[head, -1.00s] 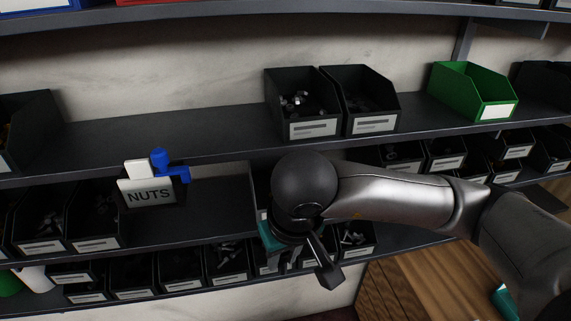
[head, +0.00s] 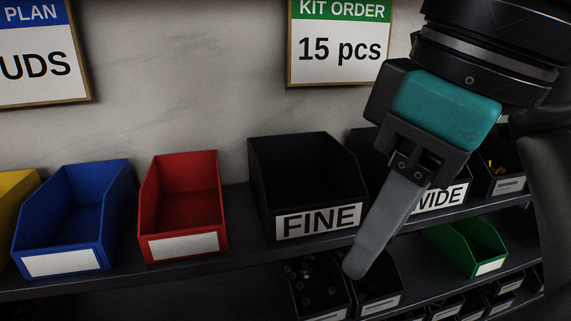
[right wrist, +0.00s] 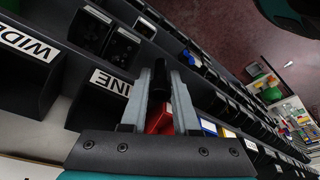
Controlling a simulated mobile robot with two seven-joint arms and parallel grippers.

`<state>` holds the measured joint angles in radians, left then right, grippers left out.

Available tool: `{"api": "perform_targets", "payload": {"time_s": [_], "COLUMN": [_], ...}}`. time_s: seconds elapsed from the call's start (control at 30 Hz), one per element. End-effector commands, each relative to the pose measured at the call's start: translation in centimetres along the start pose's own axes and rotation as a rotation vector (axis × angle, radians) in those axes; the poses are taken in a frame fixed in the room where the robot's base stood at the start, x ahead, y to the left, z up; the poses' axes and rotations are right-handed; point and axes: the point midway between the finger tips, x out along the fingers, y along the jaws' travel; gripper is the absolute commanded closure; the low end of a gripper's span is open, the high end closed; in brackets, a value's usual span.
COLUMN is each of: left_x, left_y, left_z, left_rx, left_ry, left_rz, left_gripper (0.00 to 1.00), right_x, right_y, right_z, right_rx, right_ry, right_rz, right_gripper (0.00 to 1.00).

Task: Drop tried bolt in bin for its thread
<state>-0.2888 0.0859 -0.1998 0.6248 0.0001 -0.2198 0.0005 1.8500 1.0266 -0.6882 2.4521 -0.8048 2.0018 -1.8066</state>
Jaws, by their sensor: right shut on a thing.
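The black bin labelled FINE (head: 318,219) stands on the upper shelf, its dark inside showing no contents I can make out. The bin labelled WIDE (head: 445,197) stands to its right, partly hidden by my right gripper (head: 357,268). That gripper points down and left, in front of the gap between the two bins. In the right wrist view, its fingers (right wrist: 160,80) are shut on a small dark piece, the bolt (right wrist: 158,76). Its thread cannot be made out. The FINE label (right wrist: 110,83) and WIDE label (right wrist: 28,42) also show there. My left gripper is not in view.
A red bin (head: 183,205) and a blue bin (head: 75,215) stand empty left of FINE. A green bin (head: 470,246) and black bins of small parts (head: 315,285) sit on the shelf below. A KIT ORDER sign (head: 338,45) hangs above.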

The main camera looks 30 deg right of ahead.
Motion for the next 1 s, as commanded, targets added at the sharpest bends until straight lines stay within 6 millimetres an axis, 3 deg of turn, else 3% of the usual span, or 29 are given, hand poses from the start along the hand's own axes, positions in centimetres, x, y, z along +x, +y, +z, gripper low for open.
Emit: {"api": "perform_targets", "payload": {"time_s": [0.03, 0.13, 0.27, 0.37, 1.0], "left_x": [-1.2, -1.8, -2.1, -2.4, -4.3], "left_y": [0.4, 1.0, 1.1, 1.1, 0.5], "left_z": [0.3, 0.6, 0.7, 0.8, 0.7], "left_rx": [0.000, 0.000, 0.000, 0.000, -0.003], "left_ry": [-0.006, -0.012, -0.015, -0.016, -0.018], "left_rz": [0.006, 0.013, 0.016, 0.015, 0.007], "left_gripper": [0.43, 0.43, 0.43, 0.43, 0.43], "right_x": [-1.8, -3.1, -3.6, -3.3, 0.5], "right_y": [0.1, 0.1, 0.3, 1.1, 9.3], "right_z": [0.4, 1.3, 1.4, 0.3, -12.8], "right_rx": [-0.008, -0.025, -0.034, -0.032, -0.034], "right_ry": [0.005, 0.002, -0.003, -0.009, -0.007], "right_rz": [-0.001, -0.007, -0.012, -0.015, -0.014], "right_gripper": [1.00, 1.00, 1.00, 1.00, 1.00]}}
